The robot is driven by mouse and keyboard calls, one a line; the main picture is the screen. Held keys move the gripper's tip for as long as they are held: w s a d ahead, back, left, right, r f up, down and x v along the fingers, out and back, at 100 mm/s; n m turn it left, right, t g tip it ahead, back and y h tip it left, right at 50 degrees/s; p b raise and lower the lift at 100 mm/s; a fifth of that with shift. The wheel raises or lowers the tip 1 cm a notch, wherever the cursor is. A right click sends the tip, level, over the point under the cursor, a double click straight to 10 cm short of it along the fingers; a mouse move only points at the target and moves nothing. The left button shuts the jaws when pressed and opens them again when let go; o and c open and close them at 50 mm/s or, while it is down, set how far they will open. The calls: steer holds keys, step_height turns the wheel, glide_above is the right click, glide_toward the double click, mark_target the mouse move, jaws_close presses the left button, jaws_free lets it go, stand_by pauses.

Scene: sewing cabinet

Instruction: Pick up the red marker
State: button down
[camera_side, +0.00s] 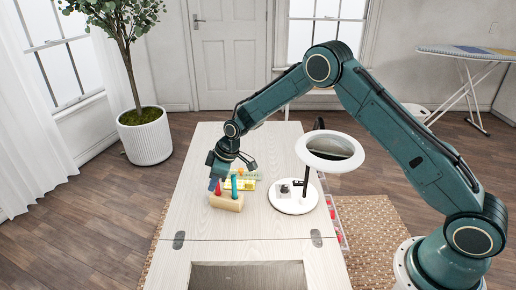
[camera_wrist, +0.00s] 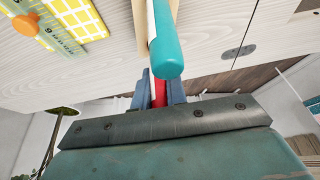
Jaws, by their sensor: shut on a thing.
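The red marker (camera_side: 218,188) stands at the left of a wooden block (camera_side: 227,203) on the cabinet top. A teal marker (camera_side: 234,186) stands to its right in the block. My gripper (camera_side: 214,182) is at the red marker. In the wrist view, the red marker (camera_wrist: 157,91) shows between the two fingers of my gripper (camera_wrist: 158,95), which is shut on it. The teal marker (camera_wrist: 167,45) is close in front and hides part of the red one. I cannot tell whether the red marker's lower end is clear of the block.
A yellow ruler and patterned cloth (camera_side: 243,185) lie behind the block. A white ring lamp (camera_side: 329,150) stands on its round base (camera_side: 293,198) to the right. The cabinet top (camera_side: 220,225) is clear in front of the block, up to a rectangular opening (camera_side: 248,275).

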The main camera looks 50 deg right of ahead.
step_height(320, 180, up, 19)
steer(key=shift+r, duration=0.2)
stand_by(0.4)
steer(key=shift+f, duration=0.1)
stand_by(0.4)
